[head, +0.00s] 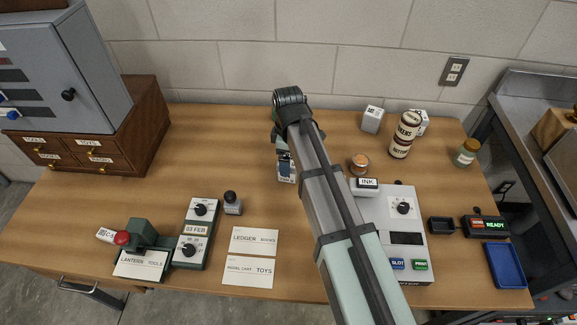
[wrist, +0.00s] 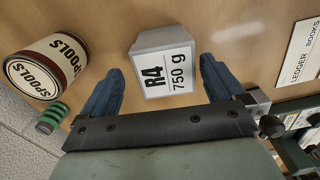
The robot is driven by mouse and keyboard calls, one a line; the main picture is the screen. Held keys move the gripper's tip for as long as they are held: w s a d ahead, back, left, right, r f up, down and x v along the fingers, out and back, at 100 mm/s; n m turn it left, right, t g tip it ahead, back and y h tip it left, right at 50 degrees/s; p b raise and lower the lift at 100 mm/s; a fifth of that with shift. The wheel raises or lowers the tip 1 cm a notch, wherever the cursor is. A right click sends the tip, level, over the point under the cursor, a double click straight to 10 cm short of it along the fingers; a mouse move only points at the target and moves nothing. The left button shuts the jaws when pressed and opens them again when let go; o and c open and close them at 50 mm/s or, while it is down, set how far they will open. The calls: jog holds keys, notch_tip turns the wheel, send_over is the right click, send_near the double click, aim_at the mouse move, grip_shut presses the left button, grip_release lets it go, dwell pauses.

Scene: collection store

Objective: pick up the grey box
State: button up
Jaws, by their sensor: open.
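My gripper is open and holds nothing. In the head view the gripper (head: 284,155) is over the middle of the table, and the label of the box (head: 287,178) shows just below it. My arm and gripper hide much of the box there.
A Spools tin (wrist: 45,66) stands beside the box, toward the wall. Ledger Books card (head: 254,241) lies in front. A switch box (head: 195,233) stands at the left.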

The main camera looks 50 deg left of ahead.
jog(key=shift+s+d+f, duration=0.1)
jog(key=shift+d+f, duration=0.05)
jog(key=shift+f, duration=1.05)
jog(key=shift+s+d+f, duration=0.1)
jog(key=shift+f, duration=1.1)
jog(key=c, duration=1.7)
jog(key=shift+r, duration=0.1)
jog(key=shift+r, duration=5.05)
